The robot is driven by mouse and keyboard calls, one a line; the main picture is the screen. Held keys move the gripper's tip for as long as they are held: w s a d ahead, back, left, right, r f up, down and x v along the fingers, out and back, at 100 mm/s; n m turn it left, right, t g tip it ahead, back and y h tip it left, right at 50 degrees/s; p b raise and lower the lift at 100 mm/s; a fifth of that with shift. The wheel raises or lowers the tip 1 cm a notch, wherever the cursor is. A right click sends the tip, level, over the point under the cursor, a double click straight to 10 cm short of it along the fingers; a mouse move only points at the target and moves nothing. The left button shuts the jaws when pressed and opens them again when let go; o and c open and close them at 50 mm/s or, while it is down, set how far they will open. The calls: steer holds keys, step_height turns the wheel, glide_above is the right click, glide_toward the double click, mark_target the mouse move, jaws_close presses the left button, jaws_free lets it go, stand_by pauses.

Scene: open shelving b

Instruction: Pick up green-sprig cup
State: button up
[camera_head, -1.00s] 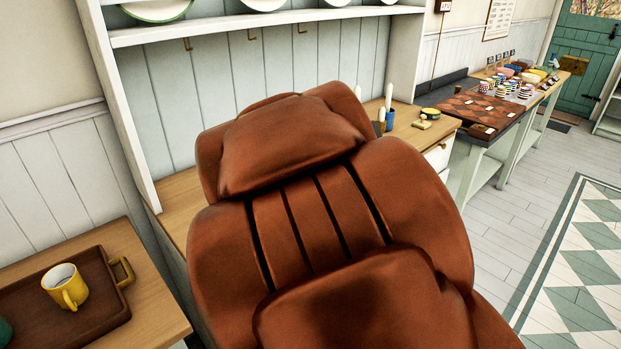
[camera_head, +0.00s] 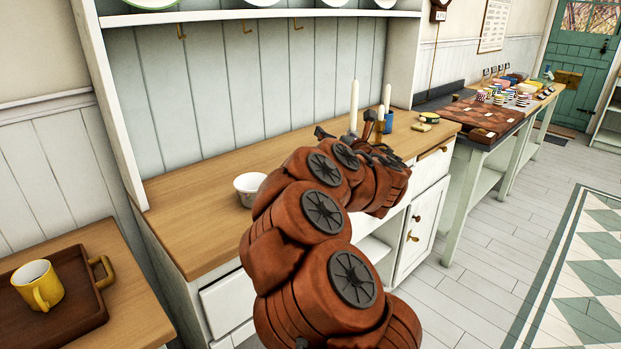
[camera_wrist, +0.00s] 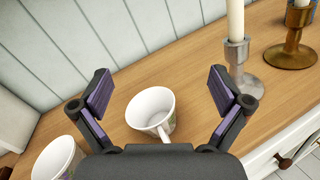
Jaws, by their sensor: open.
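In the wrist view a white cup (camera_wrist: 152,112) stands on the wooden counter between my finger pads, its handle toward my palm. Some green shows low on its side. A second white cup (camera_wrist: 58,158) is at the lower left, partly cut off, with a coloured print low on its side. I cannot tell for sure which cup bears the green sprig. My gripper (camera_wrist: 161,90) is open and empty, its fingers spread on either side of the first cup without visible contact. In the head view one white cup (camera_head: 247,190) shows left of my arm; the other is hidden.
A silver candlestick (camera_wrist: 237,75) with a white candle stands close by my right finger. A brass candlestick (camera_wrist: 290,52) is beyond it. A yellow mug (camera_head: 38,285) sits on a brown tray (camera_head: 75,325) at the left. The counter's left part (camera_head: 180,215) is clear.

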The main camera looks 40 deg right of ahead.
steer(key=f+n+y, duration=0.2)
steer(key=f, duration=0.1)
steer(key=s+a+f+n+y+b, duration=0.1)
steer(key=f+n+y, duration=0.1)
steer(key=f+n, duration=0.1)
steer(key=s+a+f+n+t+y+b, duration=0.1)
steer(key=f+n, duration=0.1)
steer(key=f, duration=0.1)
steer(key=shift+a+f+y, duration=0.15)
steer(key=shift+f+y, duration=0.25)
steer(key=shift+w+a+f+n+y, duration=0.1)
steer(key=shift+f+n+y, duration=0.05)
steer(key=shift+n+y, duration=0.2)
steer(key=shift+w+a+p, duration=0.1)
steer(key=shift+w+p, duration=0.35)
steer(key=shift+w, duration=3.4)
steer(key=c, duration=0.9)
steer(key=shift+c, duration=0.2)
